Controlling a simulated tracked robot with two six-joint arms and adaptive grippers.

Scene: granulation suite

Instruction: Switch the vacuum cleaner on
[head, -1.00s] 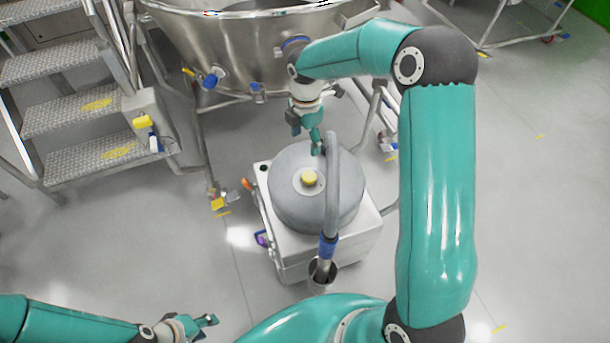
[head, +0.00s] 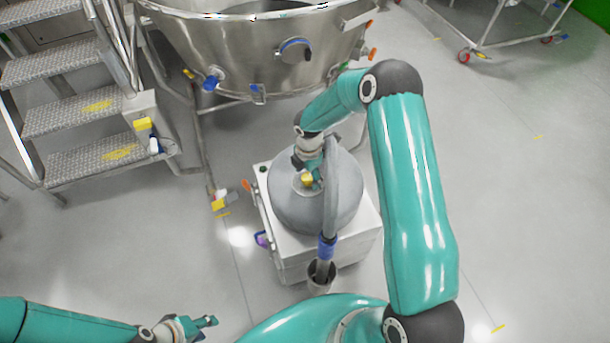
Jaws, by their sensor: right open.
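The vacuum cleaner has a grey domed lid (head: 290,205) on a white box-shaped base (head: 300,258). A yellow knob (head: 307,180) sits on top of the dome. A grey hose (head: 331,205) with a blue collar arches down the dome's right side. My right gripper (head: 311,172) is open, right above the yellow knob, and partly covers it; I cannot tell whether the fingers touch it. My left gripper (head: 205,327) is at the bottom left, well away from the vacuum; its fingers are too small to read.
A large steel vessel (head: 240,50) with blue and orange fittings stands behind the vacuum. Metal steps (head: 75,125) with a rail are at the left. A wheeled frame (head: 490,35) is at the far right. Floor on both sides is mostly clear.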

